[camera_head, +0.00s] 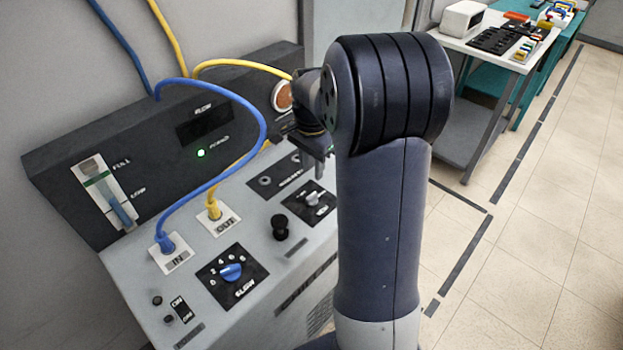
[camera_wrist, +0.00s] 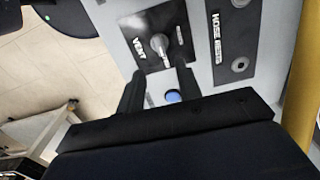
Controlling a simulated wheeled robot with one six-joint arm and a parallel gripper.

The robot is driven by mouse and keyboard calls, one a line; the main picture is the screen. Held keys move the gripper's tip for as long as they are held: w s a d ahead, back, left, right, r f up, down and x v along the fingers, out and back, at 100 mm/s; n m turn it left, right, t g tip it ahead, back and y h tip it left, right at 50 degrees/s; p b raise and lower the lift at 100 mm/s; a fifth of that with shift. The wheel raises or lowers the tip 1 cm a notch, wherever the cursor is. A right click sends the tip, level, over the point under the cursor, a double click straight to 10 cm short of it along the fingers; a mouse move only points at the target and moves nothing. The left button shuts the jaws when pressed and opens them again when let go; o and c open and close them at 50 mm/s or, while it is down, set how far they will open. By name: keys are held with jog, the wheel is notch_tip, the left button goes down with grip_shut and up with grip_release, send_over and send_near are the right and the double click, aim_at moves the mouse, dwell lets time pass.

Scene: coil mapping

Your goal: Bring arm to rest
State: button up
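My arm rises in front of the console in the head view, and my gripper (camera_head: 322,168) hangs at its upper right, above the panel. In the wrist view my gripper (camera_wrist: 158,84) has its two dark fingers apart, with nothing seen held between them. The vent switch (camera_wrist: 160,44), a metal lever on a black plate, lies just beyond the fingertips. It also shows in the head view (camera_head: 312,199), just below my gripper. Whether the fingers touch the panel cannot be told. A small blue round part (camera_wrist: 173,96) shows between the fingers.
The console (camera_head: 140,290) carries a blue hose (camera_head: 262,125) into IN and a yellow hose (camera_head: 245,158) into OUT. A blue knob (camera_head: 231,271) and a black knob (camera_head: 280,226) stand on its top. A white table (camera_head: 500,58) stands behind right; the floor (camera_head: 530,270) at right is clear.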

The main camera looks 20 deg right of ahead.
aim_at(312, 195)
jog(key=shift+r, duration=0.7)
notch_tip(312, 195, down, 11)
jog(key=shift+r, duration=0.1)
jog(key=shift+n, duration=0.3)
dwell(0.3)
